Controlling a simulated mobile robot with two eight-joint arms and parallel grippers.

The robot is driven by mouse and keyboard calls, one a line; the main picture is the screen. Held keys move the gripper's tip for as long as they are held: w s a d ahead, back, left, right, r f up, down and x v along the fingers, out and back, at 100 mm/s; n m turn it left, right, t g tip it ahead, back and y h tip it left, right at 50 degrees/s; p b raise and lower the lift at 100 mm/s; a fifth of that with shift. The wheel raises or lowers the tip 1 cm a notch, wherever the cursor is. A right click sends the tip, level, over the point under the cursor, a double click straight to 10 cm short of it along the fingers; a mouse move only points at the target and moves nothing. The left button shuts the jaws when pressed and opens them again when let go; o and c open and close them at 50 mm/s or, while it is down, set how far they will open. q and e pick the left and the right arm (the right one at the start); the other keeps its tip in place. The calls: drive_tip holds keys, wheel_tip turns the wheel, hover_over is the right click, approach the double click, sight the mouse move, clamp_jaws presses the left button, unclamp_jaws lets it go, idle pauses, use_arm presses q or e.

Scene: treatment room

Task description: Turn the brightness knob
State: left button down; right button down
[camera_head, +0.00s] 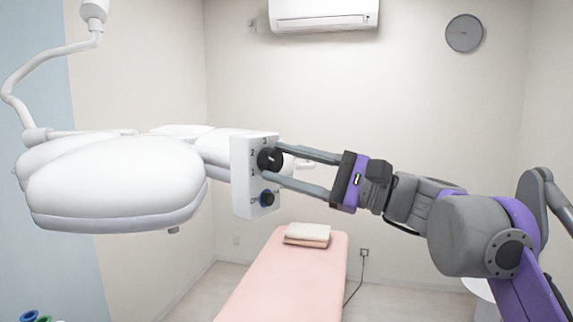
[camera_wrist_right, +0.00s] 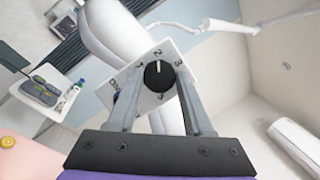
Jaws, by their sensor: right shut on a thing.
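A white control box (camera_head: 241,172) is fixed to the side of the white overhead lamp (camera_head: 115,182) in the head view. My left gripper is not in view.
A pink treatment bed (camera_head: 285,279) with folded towels (camera_head: 307,235) stands below. The lamp's arm (camera_head: 12,85) hangs at the left. A side table (camera_wrist_right: 42,106) with small items shows in the right wrist view. The air around the forearm is clear.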

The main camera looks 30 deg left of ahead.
drive_tip(key=shift+c, duration=1.5)
unclamp_jaws()
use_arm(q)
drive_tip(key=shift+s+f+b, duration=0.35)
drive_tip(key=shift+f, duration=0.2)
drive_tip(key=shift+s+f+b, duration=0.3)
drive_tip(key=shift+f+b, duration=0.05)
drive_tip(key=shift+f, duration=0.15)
use_arm(e)
drive_tip(key=v, duration=1.1)
